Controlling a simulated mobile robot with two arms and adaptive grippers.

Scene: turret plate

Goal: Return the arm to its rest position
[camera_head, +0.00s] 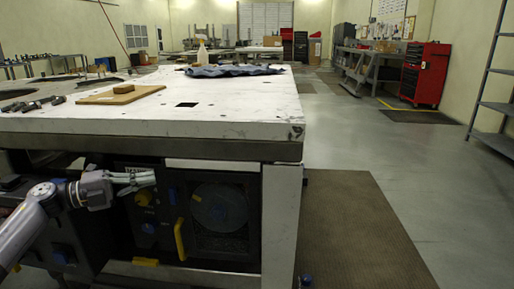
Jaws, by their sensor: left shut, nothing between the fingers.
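My left gripper (146,179) shows at the lower left, with its arm coming in from the left edge. Its fingers are closed together, point to the right and hold nothing. It is below the level of the tabletop, in front of the dark cabinet (222,205) under the white table (230,120). Whether it touches the cabinet front I cannot tell. My right gripper is not in view.
A brown mat (355,235) and open floor are to the right. A red tool cabinet (425,73) and a shelf rack (495,105) stand further off.

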